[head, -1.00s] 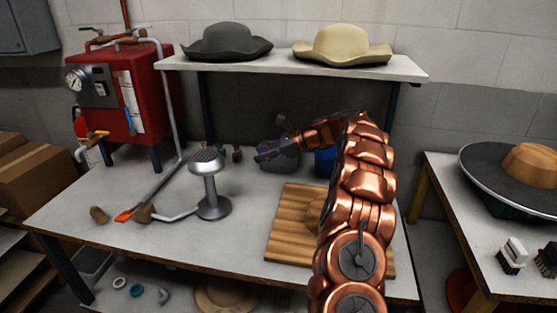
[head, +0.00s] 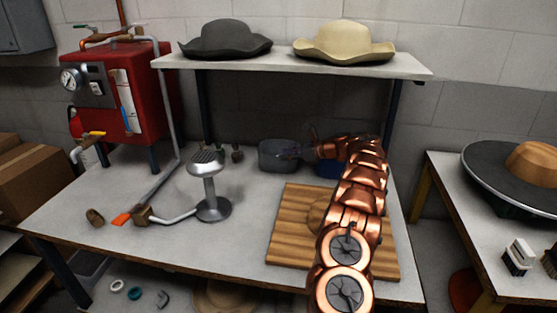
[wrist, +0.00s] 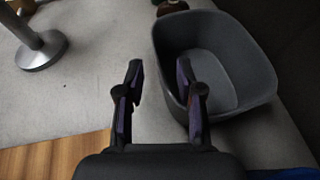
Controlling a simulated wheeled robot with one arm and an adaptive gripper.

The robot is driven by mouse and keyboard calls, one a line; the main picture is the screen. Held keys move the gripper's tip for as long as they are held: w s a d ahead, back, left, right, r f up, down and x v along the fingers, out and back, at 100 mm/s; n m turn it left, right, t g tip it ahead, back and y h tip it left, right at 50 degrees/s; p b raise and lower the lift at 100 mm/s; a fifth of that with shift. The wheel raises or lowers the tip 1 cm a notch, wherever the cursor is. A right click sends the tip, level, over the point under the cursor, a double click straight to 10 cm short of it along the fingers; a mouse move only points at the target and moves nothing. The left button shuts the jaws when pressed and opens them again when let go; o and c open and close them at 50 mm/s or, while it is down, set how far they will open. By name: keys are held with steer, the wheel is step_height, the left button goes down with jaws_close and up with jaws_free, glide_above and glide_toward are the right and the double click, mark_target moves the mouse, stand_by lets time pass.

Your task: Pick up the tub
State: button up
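The tub (head: 279,157) is a grey open container at the back of the workbench, under the shelf. In the wrist view the tub (wrist: 240,65) stands right of centre and looks empty. My gripper (head: 297,152) is at the tub's right side in the head view. In the wrist view my gripper (wrist: 160,72) is open, with nothing between its fingers. Its right finger overlaps the tub's near left wall in the picture, and its left finger is outside the tub. I cannot tell whether either finger touches the wall.
A metal stand (head: 210,190) is left of the tub. A wooden board (head: 290,225) lies in front, under my arm. A blue container (head: 327,170) is just right of the tub, partly hidden. Above, a shelf (head: 400,67) holds two hats. A red boiler (head: 142,85) stands at the left.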

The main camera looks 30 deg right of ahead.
mark_target(276, 158)
steer(key=x, duration=0.4)
steer(key=shift+w+a+p, duration=0.25)
steer(key=shift+a+p, duration=0.05)
jaws_close()
stand_by(0.4)
